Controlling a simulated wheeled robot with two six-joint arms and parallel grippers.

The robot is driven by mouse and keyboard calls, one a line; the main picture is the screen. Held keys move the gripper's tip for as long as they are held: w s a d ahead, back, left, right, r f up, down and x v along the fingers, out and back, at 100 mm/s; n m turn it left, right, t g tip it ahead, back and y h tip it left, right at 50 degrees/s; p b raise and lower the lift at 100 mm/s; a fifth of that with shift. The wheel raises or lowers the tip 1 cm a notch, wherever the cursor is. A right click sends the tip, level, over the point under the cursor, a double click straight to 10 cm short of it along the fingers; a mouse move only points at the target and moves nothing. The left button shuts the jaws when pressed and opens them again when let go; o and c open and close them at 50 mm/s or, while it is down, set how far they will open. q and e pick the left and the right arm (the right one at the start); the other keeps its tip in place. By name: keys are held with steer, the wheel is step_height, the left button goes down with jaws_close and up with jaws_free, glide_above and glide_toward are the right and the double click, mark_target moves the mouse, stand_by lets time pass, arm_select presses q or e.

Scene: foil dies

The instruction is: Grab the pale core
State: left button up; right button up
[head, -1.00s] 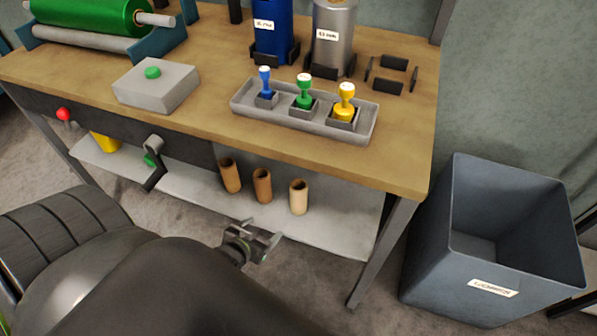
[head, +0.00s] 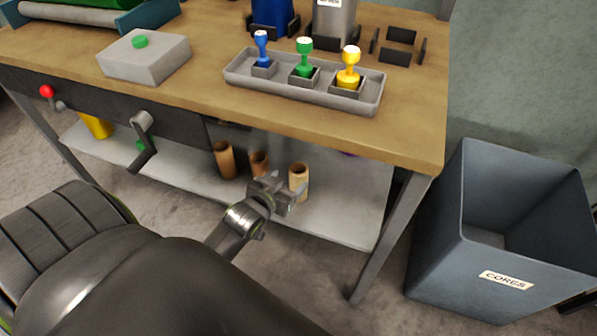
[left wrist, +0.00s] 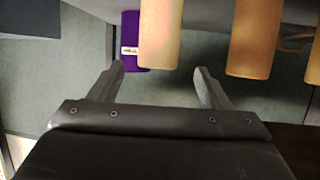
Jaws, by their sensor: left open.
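The pale core (head: 299,178) is an upright tan tube on the low shelf under the bench, at the right end of a row. Two browner cores (head: 225,160) (head: 259,163) stand to its left. My left gripper (head: 279,190) is open and just in front of the pale core, partly covering the middle core's lower part. In the left wrist view the pale core (left wrist: 160,35) lies beyond the open, empty fingers, roughly between their lines. My right gripper is not in view.
A grey bin (head: 505,282) labelled CORES stands right of the bench. The bench top (head: 210,108) overhangs the shelf (head: 340,220). A crank (head: 143,140) hangs at left. A purple roll (left wrist: 130,40) is behind the pale core. A tray (head: 305,92) holds coloured stamps.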

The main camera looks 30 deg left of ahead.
mark_target(294, 176)
arm_select(q)
steer(key=b+x, duration=0.1)
steer(key=x, duration=0.4)
steer(key=shift+w+d+f+b, duration=0.15)
steer(key=shift+w+f+b, duration=0.1)
steer(key=shift+w+b, duration=0.05)
steer(key=shift+w+f, duration=0.15)
steer(key=shift+w, duration=0.35)
steer(key=c, duration=1.3)
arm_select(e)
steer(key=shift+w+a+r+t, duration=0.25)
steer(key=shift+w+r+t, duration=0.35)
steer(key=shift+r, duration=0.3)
